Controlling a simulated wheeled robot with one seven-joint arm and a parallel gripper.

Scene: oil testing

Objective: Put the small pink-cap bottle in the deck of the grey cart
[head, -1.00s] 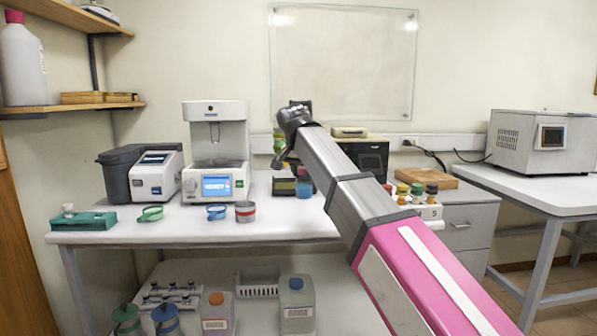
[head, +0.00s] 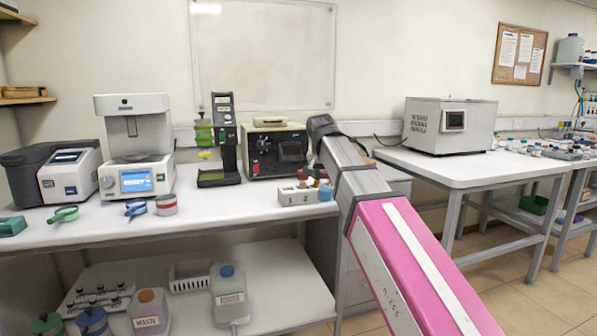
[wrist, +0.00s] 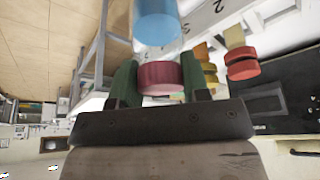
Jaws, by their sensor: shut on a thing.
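The small bottle has a dark pink cap (wrist: 160,78) and a blue body (wrist: 157,22). In the wrist view my gripper (wrist: 161,88) is shut on the cap, with one green finger on each side. In the head view the bottle's blue body (head: 325,193) shows at the right end of the numbered white rack, beside my arm's wrist. My gripper is mostly hidden behind the arm there. I cannot tell whether the bottle touches the rack. I cannot make out a grey cart in either view.
The white rack (head: 297,197) with coloured caps is close to the held bottle. Behind it stands a black instrument (head: 275,150). A second white table (head: 460,168) with a boxy machine (head: 447,128) is to the right. Open floor (head: 540,265) lies below it.

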